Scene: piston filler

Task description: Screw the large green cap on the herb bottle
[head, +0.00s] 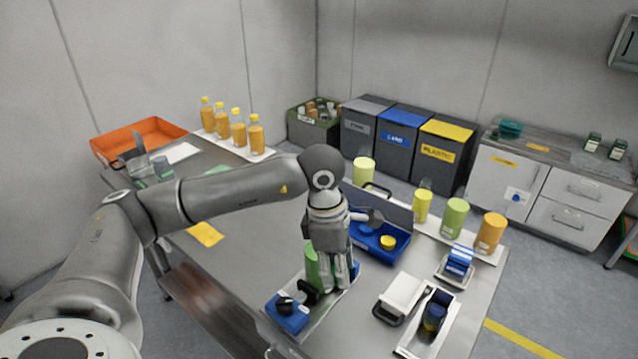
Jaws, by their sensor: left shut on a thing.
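My left gripper (338,287) points down over the front of the table, with its fingers low beside a tall green cylinder (311,265). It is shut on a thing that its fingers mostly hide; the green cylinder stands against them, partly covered. I cannot tell whether this cylinder is the herb bottle. A blue holder with a black knob (288,312) sits at its foot. I cannot make out the large green cap. Another green container (455,217) stands upright at the right back of the table. My right gripper is not in view.
An open blue case (388,243) holding a yellow round piece lies behind the gripper. Yellow (422,207) and orange (490,233) containers stand at the right. A white tray (412,345) and a blue rack (459,263) sit front right. The table's left middle is mostly clear.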

